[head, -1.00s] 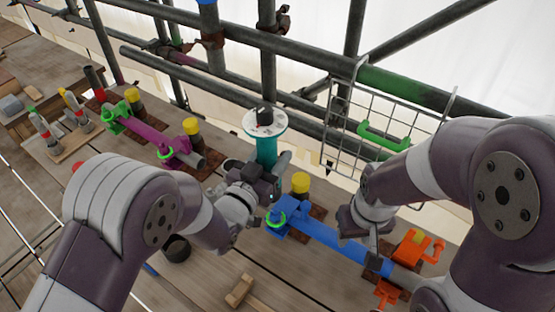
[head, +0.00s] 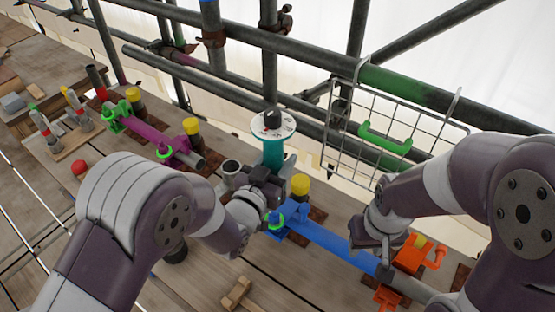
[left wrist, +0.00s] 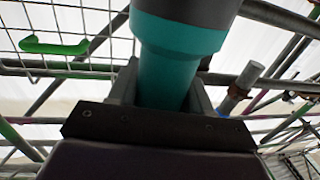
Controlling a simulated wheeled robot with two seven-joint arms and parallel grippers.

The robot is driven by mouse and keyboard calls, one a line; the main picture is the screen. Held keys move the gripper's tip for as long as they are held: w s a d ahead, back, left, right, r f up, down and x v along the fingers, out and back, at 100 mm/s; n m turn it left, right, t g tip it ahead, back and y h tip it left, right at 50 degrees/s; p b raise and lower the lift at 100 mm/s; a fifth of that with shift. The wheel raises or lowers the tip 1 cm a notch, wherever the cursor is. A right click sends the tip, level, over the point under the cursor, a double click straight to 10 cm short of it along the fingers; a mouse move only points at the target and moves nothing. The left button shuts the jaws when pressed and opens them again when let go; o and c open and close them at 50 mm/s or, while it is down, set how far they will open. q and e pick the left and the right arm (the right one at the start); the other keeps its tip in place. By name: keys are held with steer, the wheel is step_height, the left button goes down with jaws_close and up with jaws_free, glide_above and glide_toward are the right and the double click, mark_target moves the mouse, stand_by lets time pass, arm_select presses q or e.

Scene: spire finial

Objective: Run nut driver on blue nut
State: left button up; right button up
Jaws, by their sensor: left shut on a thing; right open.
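My left gripper (head: 268,187) is shut on the teal nut driver (head: 273,152), which stands roughly upright with a white dial disc on top. The driver fills the space between the jaws in the left wrist view (left wrist: 180,55). The blue clamp (head: 297,214) with a bright green ring sits on the bench, just below and right of the left gripper. The blue nut cannot be told apart clearly there, and the driver's lower end is hidden behind my gripper. A blue tube (head: 335,243) runs right from the clamp. My right gripper (head: 384,258) is open over the tube's right end.
Orange clamp parts (head: 413,256) lie right of the right gripper. A purple tube (head: 145,132) with green-ringed clamps is at the left. A yellow cap (head: 300,184) stands behind the blue clamp. Scaffold pipes and a wire basket (head: 400,130) bound the back.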

arm_select(q)
step_height(320, 180, down, 10)
steer(key=b, duration=0.9)
steer(key=shift+f+b, duration=0.15)
steer(key=shift+b, duration=0.2)
stand_by(0.5)
steer(key=shift+s+a+f, duration=0.1)
steer(key=shift+s+f, duration=0.15)
steer(key=shift+f, duration=0.1)
stand_by(1.4)
steer(key=r+p, duration=0.3)
steer(key=r, duration=0.2)
steer(key=r+p, duration=0.2)
steer(key=r, duration=0.1)
steer(key=shift+w+r+p, duration=0.2)
steer(key=shift+w+p, duration=0.1)
